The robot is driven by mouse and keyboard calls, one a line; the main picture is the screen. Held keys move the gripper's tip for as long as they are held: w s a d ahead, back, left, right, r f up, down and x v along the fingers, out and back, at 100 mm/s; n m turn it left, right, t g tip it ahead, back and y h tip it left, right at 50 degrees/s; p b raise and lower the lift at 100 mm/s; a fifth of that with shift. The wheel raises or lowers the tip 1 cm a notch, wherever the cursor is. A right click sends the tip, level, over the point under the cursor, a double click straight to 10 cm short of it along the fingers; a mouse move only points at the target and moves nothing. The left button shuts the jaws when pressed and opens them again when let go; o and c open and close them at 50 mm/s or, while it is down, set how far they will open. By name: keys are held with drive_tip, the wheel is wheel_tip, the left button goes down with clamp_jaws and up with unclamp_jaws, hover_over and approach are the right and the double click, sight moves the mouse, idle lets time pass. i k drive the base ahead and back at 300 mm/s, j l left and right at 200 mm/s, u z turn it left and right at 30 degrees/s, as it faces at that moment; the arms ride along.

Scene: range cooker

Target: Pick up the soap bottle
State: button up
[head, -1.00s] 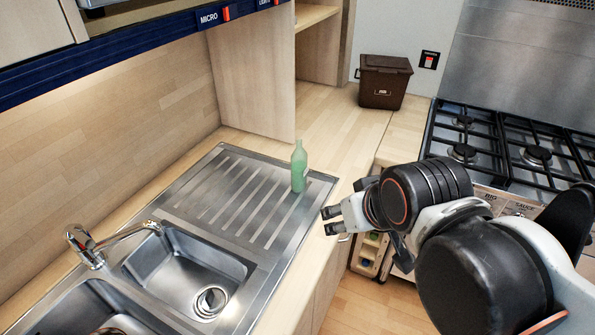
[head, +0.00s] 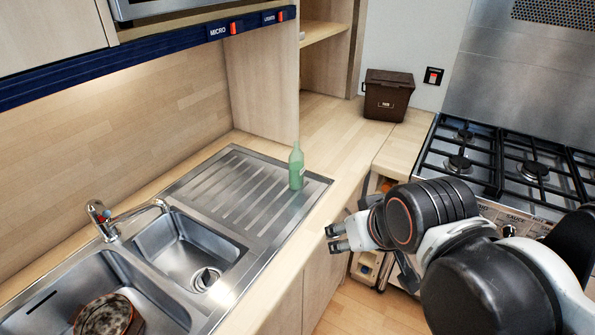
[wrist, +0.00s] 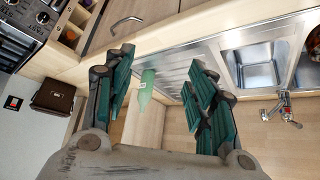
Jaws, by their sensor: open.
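The soap bottle (head: 296,167) is a translucent green bottle. It stands upright on the right end of the metal draining board (head: 221,192). My gripper (head: 333,238) is to the right of the bottle and nearer the front, by the counter's front edge, with a gap between them. In the wrist view the bottle (wrist: 147,88) appears between the two spread fingers of my gripper (wrist: 163,85), farther off and nearer the left finger. The gripper is open and empty. Nothing hides the bottle in the head view.
A sink (head: 185,245) with a tap (head: 103,219) is at the left. A wooden partition (head: 262,85) stands behind the bottle. A brown bin (head: 387,95) is at the back of the counter, and a gas hob (head: 500,160) is at the right.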

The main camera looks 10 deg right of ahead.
sight(296, 169)
drive_tip(key=u, duration=1.7)
drive_tip(key=z, duration=1.7)
drive_tip(key=i+l, duration=0.15)
drive_tip(key=l, duration=0.25)
drive_tip(key=i+l+z, duration=0.1)
drive_tip(key=l, duration=0.3)
drive_tip(key=i+l, duration=0.2)
drive_tip(key=l, duration=0.2)
drive_tip(key=i+l, duration=0.2)
drive_tip(key=l, duration=0.15)
drive_tip(key=z, duration=0.05)
